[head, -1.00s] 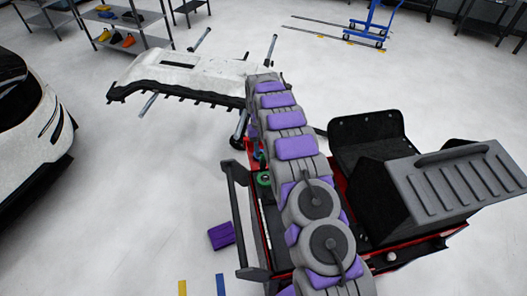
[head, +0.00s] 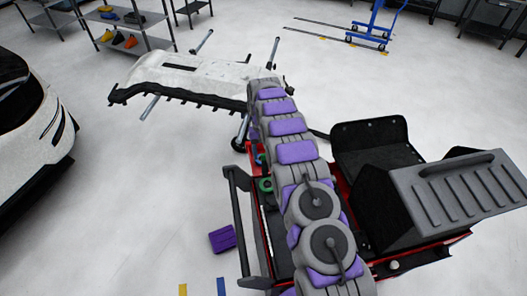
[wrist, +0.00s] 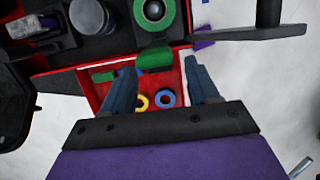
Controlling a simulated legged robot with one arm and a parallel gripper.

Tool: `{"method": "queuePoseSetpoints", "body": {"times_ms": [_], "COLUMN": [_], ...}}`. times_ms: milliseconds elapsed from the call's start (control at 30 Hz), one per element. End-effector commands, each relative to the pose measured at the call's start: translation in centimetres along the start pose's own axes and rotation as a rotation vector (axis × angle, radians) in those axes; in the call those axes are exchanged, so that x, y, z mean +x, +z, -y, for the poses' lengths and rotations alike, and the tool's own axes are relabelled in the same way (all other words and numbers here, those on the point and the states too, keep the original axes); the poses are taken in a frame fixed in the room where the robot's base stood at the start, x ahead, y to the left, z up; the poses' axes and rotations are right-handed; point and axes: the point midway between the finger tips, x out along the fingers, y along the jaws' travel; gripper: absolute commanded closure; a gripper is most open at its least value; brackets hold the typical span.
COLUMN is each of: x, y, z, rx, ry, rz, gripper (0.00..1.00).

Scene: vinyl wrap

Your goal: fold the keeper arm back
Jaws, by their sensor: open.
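In the wrist view, my gripper (wrist: 158,64) is open, its two dark blue-grey fingers spread apart and nothing held between them. A small green piece (wrist: 154,58) shows at the edge of the red tray (wrist: 92,88), between the fingertips in the picture; I cannot tell whether it is the keeper arm, or how far it is below the fingers. A yellow ring (wrist: 141,102) and a blue ring (wrist: 167,97) lie in the red tray. In the head view my own arm hides my gripper.
A green roll (wrist: 155,14) and a grey round lid (wrist: 88,16) sit on the cart's black top. A black handle bar (head: 240,225) runs along the cart's left side. A purple block (head: 222,239) lies on the floor. A white bumper (head: 185,75) stands beyond my arm.

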Motion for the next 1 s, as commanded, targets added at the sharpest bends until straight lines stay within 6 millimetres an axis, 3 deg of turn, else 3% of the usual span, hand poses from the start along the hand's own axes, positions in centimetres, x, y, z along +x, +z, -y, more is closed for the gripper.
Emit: {"method": "queuePoseSetpoints", "body": {"times_ms": [333, 700, 1000], "x": [-0.6, -5.3, -7.0], "y": [-0.1, -0.2, -0.2], "z": [0.0, 0.0, 0.1], "rx": [0.000, 0.000, 0.000], "ry": [0.000, 0.000, 0.000], "rz": [-0.003, -0.005, 0.000], "gripper": [0.40, 0.40, 0.40]}}
